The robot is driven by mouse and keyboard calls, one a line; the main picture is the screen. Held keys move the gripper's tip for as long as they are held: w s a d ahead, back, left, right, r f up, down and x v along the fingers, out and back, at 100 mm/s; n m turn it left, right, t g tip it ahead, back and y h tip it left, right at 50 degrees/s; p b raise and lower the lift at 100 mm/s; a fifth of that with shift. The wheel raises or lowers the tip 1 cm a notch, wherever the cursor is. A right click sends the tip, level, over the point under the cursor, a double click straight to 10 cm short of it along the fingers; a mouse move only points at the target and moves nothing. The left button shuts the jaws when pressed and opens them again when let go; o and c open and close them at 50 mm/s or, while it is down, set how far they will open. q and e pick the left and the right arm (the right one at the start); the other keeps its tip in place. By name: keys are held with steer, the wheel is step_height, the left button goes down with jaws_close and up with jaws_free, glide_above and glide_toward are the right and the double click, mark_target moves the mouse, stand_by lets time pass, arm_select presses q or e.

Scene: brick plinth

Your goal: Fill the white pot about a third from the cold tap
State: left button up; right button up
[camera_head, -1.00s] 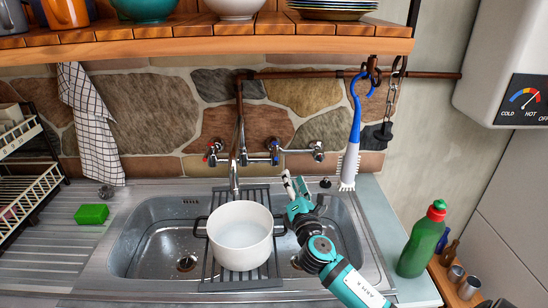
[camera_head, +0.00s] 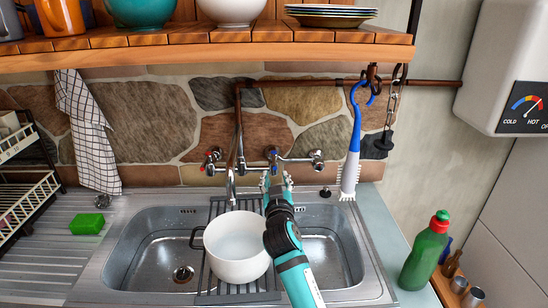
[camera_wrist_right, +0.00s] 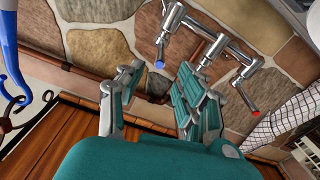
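The white pot (camera_head: 236,250) stands upright on a dark rack over the sink, under the spout (camera_head: 231,188). Its inside looks pale grey-blue; I cannot tell how much water it holds. My right arm covers its right side. The cold tap (camera_head: 273,155) has a blue mark and sits on the wall right of the spout; its blue-tipped lever also shows in the right wrist view (camera_wrist_right: 159,52). My right gripper (camera_head: 276,178) is open and empty just below the cold tap, its fingers apart in the right wrist view (camera_wrist_right: 160,82). My left gripper is out of view.
The red-marked hot tap (camera_head: 212,156) is left of the spout. A blue-and-white brush (camera_head: 351,165) hangs at right. A green bottle (camera_head: 425,255) stands right of the sink, and a green sponge (camera_head: 87,224) lies left. A wooden shelf (camera_head: 200,41) crosses above.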

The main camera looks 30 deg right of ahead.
mark_target(273, 155)
steer(key=p+x, duration=0.1)
steer(key=x, duration=1)
steer(key=shift+c, duration=0.2)
jaws_close()
steer(key=shift+p, duration=0.3)
